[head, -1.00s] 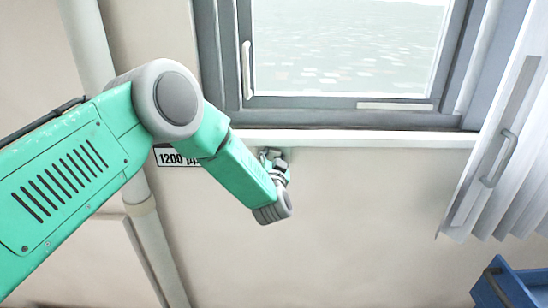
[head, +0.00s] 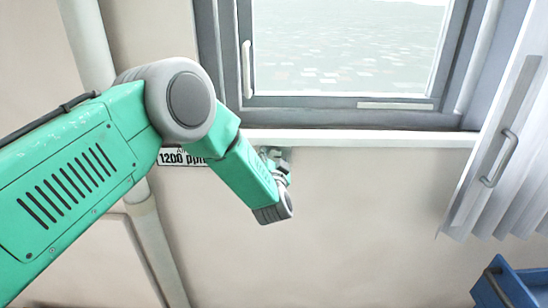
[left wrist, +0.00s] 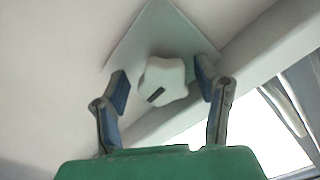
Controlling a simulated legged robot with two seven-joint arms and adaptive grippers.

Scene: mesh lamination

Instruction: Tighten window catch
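The window catch shows in the left wrist view as a white, star-shaped knob (left wrist: 172,80) with a short dark mark on its face. It sits on a pale grey plate (left wrist: 158,30) under a ledge. My left gripper (left wrist: 163,84) is open, with one finger on each side of the knob. Gaps show between the fingers and the knob, and I cannot tell the depth between them. In the head view my left gripper (head: 275,158) is small, just below the window sill, partly hidden by my own wrist; the knob is hidden there. My right gripper is in neither view.
The grey-framed window (head: 345,102) with its white sill (head: 400,139) is above. A "1200 ppm" sign (head: 182,158) and a pipe (head: 155,245) are behind my left arm. A white panel (head: 495,150) with a handle and a blue crate (head: 515,285) are at right.

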